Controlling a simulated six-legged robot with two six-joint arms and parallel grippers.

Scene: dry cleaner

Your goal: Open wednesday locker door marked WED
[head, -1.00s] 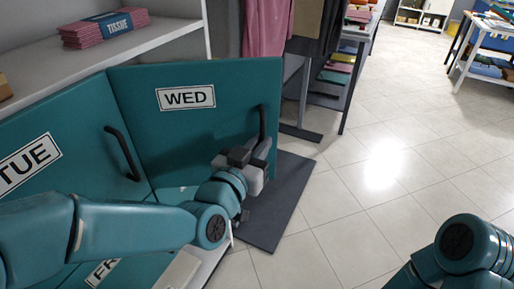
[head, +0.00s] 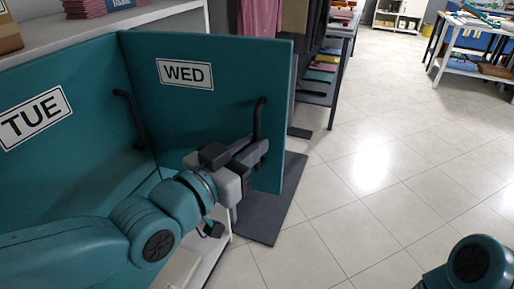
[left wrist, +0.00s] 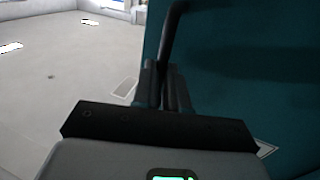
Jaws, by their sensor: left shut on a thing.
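The teal WED door (head: 215,115) stands swung out at an angle to the TUE door (head: 50,165), with its white WED label facing me. Its black bar handle (head: 259,118) is near the free right edge. My left gripper (head: 255,152) is shut on the lower part of this handle. In the left wrist view the two fingers (left wrist: 163,88) close around the dark handle (left wrist: 169,40), in front of the teal door (left wrist: 245,65). My right arm shows only at the bottom right of the head view; its gripper is out of view.
A white shelf (head: 110,25) with pink tissue packs (head: 90,8) and a cardboard box (head: 8,32) is above the doors. A dark mat (head: 275,210) lies on the floor below. Clothes hang behind the door. The tiled floor (head: 370,190) at right is clear.

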